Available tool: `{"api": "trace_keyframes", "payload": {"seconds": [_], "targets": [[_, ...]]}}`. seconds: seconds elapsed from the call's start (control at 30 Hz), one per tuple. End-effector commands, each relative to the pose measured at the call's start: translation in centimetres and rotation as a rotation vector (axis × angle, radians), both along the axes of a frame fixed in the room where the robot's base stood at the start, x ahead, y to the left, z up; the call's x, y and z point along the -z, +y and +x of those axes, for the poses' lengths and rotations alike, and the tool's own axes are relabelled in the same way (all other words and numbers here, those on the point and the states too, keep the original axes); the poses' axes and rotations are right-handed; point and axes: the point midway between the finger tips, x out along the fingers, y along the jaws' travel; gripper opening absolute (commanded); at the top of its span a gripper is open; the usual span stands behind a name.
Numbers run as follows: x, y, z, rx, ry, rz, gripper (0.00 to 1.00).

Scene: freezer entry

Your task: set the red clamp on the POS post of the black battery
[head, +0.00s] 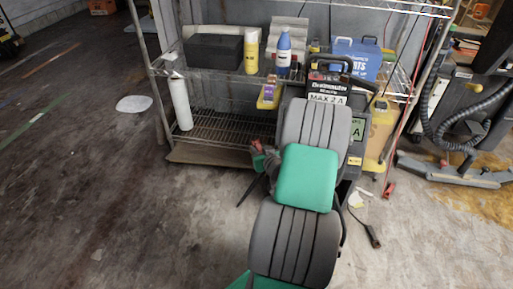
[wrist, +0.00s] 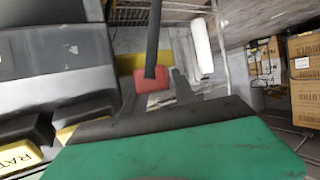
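My gripper (wrist: 155,85) has its dark fingers on both sides of a red block-like piece (wrist: 152,78), which looks like the red clamp, with a black stem running up from it. In the head view the red piece (head: 262,160) shows left of my green and grey arm, with a dark stem slanting down-left. A black unit marked MAX 2 A (head: 328,97) stands behind my arm at the shelf front. Black casing with a yellow label (wrist: 15,156) fills the left of the wrist view. I cannot tell which is the battery; no POS post is distinguishable.
A wire shelf (head: 205,125) holds a black box (head: 213,52), yellow and blue bottles and a blue case. A white roll (head: 181,103) stands at its left. A small red item (head: 389,189) and a black-handled item (head: 373,237) lie on the floor at right. The left floor is mostly clear.

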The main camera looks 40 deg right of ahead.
Motion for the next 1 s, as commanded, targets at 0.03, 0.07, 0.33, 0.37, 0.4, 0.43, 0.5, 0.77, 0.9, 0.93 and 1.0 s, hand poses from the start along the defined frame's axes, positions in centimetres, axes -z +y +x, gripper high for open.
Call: {"api": "trace_keyframes", "payload": {"seconds": [0.03,0.07,0.33,0.37,0.4,0.43,0.5,0.77,0.9,0.93,1.0], "targets": [[-0.03,0.01,-0.02,0.0,0.0,0.0,0.33],[-0.03,0.01,-0.03,0.0,0.0,0.0,0.32],[-0.03,0.0,-0.06,0.0,0.001,0.0,0.1],[-0.02,0.0,-0.06,0.0,0.001,0.0,0.07],[-0.02,0.0,-0.06,0.0,0.001,0.0,0.04],[-0.03,-0.01,-0.06,0.0,0.001,0.0,0.01],[-0.03,0.0,-0.07,0.0,0.001,0.0,0.0],[-0.03,0.01,-0.07,0.0,0.001,0.0,0.0],[-0.11,-0.02,-0.03,0.0,-0.001,0.0,0.0],[-0.11,-0.02,-0.03,0.0,-0.001,0.0,0.0],[-0.14,-0.02,-0.03,0.0,-0.001,-0.001,0.0]]}}
